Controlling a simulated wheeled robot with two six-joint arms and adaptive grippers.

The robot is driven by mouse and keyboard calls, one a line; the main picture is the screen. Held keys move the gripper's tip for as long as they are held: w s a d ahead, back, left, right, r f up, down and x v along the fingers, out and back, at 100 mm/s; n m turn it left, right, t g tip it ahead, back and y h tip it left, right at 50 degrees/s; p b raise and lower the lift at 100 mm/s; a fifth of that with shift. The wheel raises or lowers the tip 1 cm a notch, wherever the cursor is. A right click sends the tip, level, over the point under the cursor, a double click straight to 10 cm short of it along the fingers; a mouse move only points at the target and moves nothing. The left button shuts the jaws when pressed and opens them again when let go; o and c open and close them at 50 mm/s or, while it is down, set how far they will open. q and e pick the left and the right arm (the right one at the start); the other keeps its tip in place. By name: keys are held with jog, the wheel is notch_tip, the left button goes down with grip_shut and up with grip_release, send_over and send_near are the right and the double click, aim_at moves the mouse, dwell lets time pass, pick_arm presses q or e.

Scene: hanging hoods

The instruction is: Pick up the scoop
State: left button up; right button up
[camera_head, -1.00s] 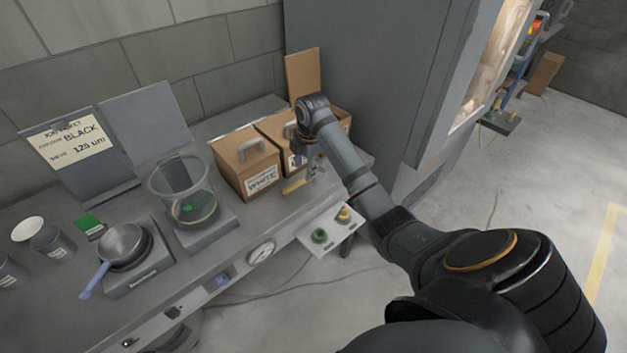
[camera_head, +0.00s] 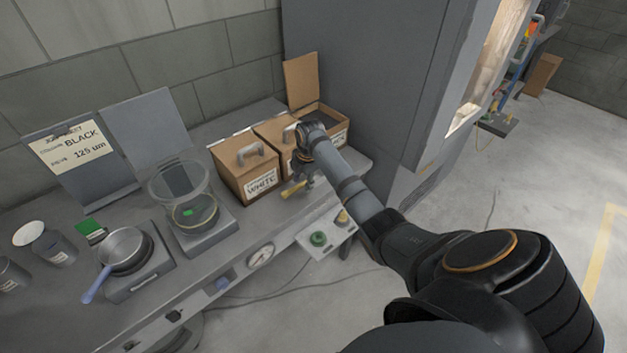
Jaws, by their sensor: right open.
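A small yellow-handled tool (camera_head: 293,189), which looks like the scoop, lies on the bench near its front edge, in front of the brown boxes. Its far end is hidden by my right gripper. My right gripper (camera_head: 308,181) is open and points down right beside the yellow handle, low over the bench. Whether the fingers touch the tool cannot be told. My left gripper is not in view.
A brown box labelled WHITE (camera_head: 246,168) stands left of the gripper; another box with a raised lid (camera_head: 301,82) stands behind it. A clear container (camera_head: 181,190), a pan with a blue handle (camera_head: 126,247) and dark cups stand farther left. A grey cabinet (camera_head: 375,80) rises at right.

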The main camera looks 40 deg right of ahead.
jog(key=shift+w+f, duration=0.15)
jog(key=shift+f, duration=0.45)
jog(key=shift+c, duration=0.4)
grip_shut()
jog(key=shift+r, duration=0.1)
notch_tip(320, 180, up, 3)
jog(key=shift+w+f+b, duration=0.1)
jog(key=shift+b, duration=0.4)
jog(key=s+a+r, duration=0.2)
jog(key=s+r, duration=0.3)
jog(key=s, duration=0.1)
jog(key=s+a+r, duration=0.3)
jog(key=s+r, duration=0.2)
jog(key=s, duration=0.2)
jog(key=shift+a, duration=0.3)
